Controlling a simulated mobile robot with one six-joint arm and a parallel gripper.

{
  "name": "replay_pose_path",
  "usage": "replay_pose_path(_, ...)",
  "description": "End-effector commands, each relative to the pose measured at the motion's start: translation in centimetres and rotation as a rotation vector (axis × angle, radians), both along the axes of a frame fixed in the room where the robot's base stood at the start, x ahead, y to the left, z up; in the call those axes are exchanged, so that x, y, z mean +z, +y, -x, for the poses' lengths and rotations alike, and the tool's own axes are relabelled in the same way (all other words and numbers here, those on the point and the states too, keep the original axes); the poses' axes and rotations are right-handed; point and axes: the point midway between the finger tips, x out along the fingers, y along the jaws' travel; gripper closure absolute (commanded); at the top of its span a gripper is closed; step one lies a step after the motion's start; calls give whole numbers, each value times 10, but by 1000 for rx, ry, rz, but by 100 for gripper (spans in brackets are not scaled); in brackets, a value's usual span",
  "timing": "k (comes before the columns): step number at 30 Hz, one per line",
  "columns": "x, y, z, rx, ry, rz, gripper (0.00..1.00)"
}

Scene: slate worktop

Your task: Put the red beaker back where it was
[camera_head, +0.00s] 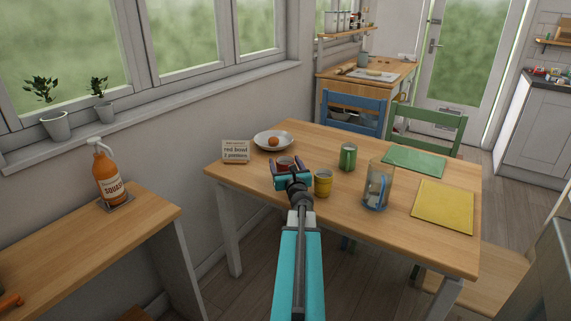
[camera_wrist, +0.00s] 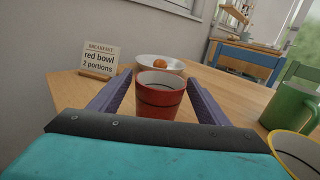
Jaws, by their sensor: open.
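The red beaker (camera_head: 286,161) stands upright on the wooden table, mostly hidden by my gripper in the head view. In the wrist view the red beaker (camera_wrist: 158,101) shows a dark line around it and an open top. My gripper (camera_head: 288,167) is open, with one purple finger on each side of the beaker. In the wrist view my gripper (camera_wrist: 158,84) has the beaker between its fingers. I cannot tell whether a finger touches it.
A yellow mug (camera_head: 323,184) stands close on the right, a green mug (camera_head: 348,157) beyond. A white bowl (camera_head: 262,139) with an orange-brown round item and a sign reading "red bowl 2 portions" (camera_head: 235,152) are behind. A glass jug (camera_head: 377,184), green mat (camera_head: 414,161) and yellow mat (camera_head: 443,207) lie right.

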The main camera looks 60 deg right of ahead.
Motion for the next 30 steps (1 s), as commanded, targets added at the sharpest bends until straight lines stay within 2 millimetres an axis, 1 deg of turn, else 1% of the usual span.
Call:
replay_pose_path(10,6,0,0,0,0,0,30)
replay_pose_path(30,3,44,42,0,0,0,30)
